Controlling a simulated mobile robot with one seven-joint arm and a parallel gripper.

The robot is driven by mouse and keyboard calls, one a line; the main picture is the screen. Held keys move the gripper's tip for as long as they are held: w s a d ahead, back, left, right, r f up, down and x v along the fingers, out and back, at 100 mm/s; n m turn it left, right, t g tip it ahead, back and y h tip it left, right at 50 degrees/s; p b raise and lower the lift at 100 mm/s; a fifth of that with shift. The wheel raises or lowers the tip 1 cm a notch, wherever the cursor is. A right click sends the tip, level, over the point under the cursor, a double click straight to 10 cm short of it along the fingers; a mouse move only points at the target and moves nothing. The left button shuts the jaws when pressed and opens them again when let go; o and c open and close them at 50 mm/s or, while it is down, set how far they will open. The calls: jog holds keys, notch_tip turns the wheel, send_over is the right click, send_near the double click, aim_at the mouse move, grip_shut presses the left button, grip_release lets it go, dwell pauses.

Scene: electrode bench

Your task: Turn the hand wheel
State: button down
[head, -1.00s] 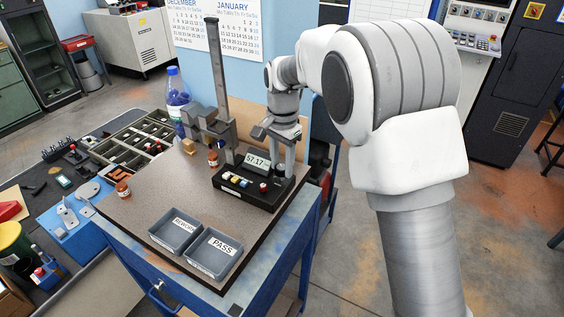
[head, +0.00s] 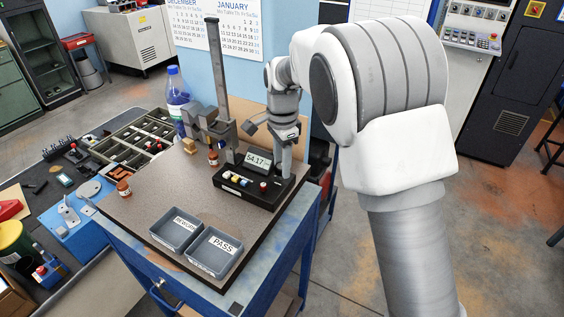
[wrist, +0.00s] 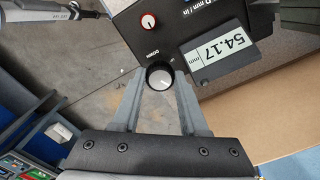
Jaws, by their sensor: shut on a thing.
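The hand wheel (wrist: 160,77) is a small dark round knob with a pale face. In the wrist view it sits at the edge of the black gauge base, beside the printed word DOWN. My gripper (wrist: 160,80) is shut on it, one grey finger on each side. The gauge base (head: 238,189) stands on the bench with a tall grey column (head: 217,75). Its display (head: 258,161) reads 54.17, and this also shows in the wrist view (wrist: 216,50). In the head view my gripper (head: 285,168) is at the base's right end, and the wheel is hidden.
Two grey bins, REWORK (head: 176,230) and PASS (head: 214,252), stand at the bench's front. A red knob (wrist: 148,22) is near the wheel. The bench's middle is clear.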

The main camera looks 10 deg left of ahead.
jog(key=shift+c, duration=2.2)
grip_release()
jog(key=shift+r, duration=0.1)
